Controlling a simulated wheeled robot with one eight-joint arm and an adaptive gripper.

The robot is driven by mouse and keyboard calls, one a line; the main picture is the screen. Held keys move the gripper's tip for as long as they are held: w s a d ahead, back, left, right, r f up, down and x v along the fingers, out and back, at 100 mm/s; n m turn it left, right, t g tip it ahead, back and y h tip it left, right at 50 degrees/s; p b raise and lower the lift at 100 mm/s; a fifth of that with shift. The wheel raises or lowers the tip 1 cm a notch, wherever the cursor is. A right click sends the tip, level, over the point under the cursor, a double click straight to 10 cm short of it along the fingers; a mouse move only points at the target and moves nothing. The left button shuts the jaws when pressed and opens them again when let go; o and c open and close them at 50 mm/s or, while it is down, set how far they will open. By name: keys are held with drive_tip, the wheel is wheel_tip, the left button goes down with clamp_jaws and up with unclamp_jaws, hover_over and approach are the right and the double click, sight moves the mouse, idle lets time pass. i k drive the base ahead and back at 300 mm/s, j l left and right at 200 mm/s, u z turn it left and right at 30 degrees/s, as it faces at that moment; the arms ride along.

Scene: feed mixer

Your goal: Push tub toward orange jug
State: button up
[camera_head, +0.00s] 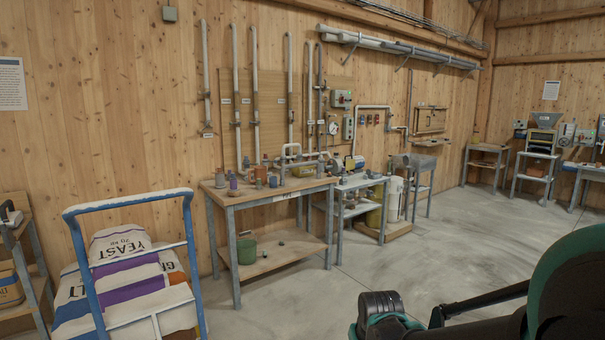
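Several small containers stand on the wooden top of the workbench (265,188), against the back wall. A small orange-brown container (220,178) stands near the left end of the top; it may be the orange jug, but it is too small to be sure. A low pinkish tub-like container (303,171) sits towards the back right of the top. I cannot tell for certain which item is the tub. My dark and teal arm fills the lower right corner, well apart from the bench. No gripper fingers can be made out.
A blue-framed cart (188,242) with yeast sacks (118,243) stands at the front left. A green bucket (246,250) sits on the bench's lower shelf. A grey metal table (358,184) adjoins on the right. Open concrete floor (455,235) lies right of centre.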

sight(304, 171)
drive_tip(key=i+l+z, duration=0.3)
drive_tip(key=i, duration=0.95)
drive_tip(key=i+z, duration=0.3)
drive_tip(key=i, duration=1)
